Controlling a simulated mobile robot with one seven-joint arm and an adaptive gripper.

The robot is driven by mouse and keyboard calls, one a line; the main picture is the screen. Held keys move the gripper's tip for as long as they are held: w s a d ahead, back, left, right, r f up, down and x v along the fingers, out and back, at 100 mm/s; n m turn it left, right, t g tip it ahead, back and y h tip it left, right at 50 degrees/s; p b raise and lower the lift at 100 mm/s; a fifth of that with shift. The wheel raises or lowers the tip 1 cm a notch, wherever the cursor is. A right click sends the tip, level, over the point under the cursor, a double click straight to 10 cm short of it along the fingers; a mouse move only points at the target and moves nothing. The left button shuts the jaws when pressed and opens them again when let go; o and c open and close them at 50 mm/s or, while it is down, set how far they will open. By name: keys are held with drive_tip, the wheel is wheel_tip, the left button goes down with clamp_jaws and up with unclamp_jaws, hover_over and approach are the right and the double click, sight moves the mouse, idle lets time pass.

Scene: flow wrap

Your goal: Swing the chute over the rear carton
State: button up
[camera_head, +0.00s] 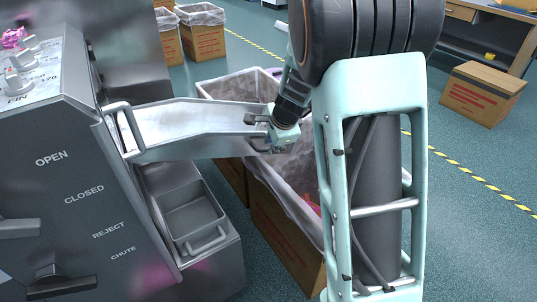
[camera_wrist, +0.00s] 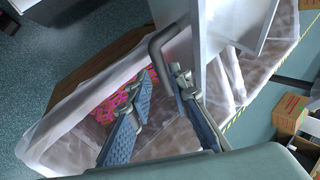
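The metal chute (camera_head: 190,128) reaches right from the machine, its end above the lined cartons near where they meet; which one it is over is unclear. It also shows in the wrist view (camera_wrist: 228,30). A bent grey handle (camera_wrist: 157,50) sticks out from the chute. My gripper (camera_wrist: 163,74) is open, its two fingertips apart on either side of the handle bar. In the head view my gripper (camera_head: 262,133) is at the chute's end. The rear carton (camera_head: 225,88) has a white liner. The front carton (camera_head: 285,235), partly behind my arm, holds pink packs (camera_wrist: 110,105).
The machine panel (camera_head: 75,170) with lettering and levers stands at left. A metal bin (camera_head: 195,215) with a handle sits below the chute. More lined cartons (camera_head: 203,40) stand at the back. A closed box (camera_head: 483,93) lies on open floor at right.

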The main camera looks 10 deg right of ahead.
drive_tip(key=b+x, duration=0.1)
drive_tip(key=x, duration=0.4)
drive_tip(key=shift+f, duration=0.1)
clamp_jaws()
drive_tip(key=shift+w, duration=0.1)
